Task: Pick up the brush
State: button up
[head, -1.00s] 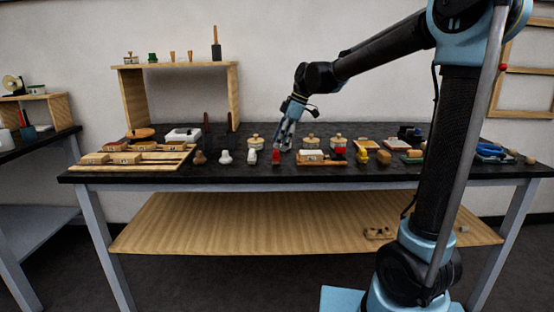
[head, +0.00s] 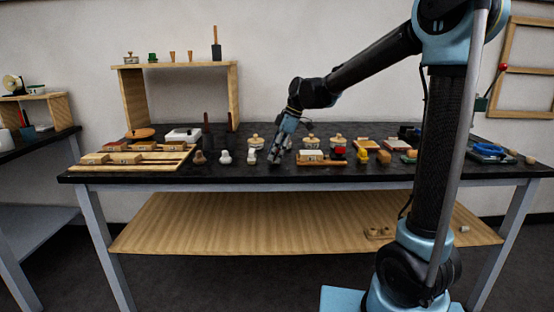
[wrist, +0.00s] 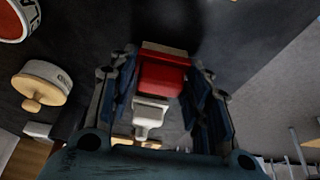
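My gripper (head: 276,160) reaches down over the front middle of the dark workbench (head: 130,178). In the wrist view its fingers (wrist: 162,95) stand apart on both sides of a red block (wrist: 160,78) with a tan edge. I cannot tell whether the fingers touch it. In the head view my gripper hides this block. I cannot tell for certain which thing is the brush; the red block is the one between my fingers.
White-bodied pieces (head: 251,157) stand left of my gripper. A wooden board with a white block (head: 310,155) lies close on the right. A round lidded pot (wrist: 42,83) shows in the wrist view. A wooden shelf stand (head: 234,95) rises at the back left.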

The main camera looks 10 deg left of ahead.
notch_tip(320, 180, up, 10)
jog(key=shift+r, duration=0.1)
dwell(0.7)
jog(key=o, duration=0.3)
jog(key=shift+c, duration=1)
dwell(0.4)
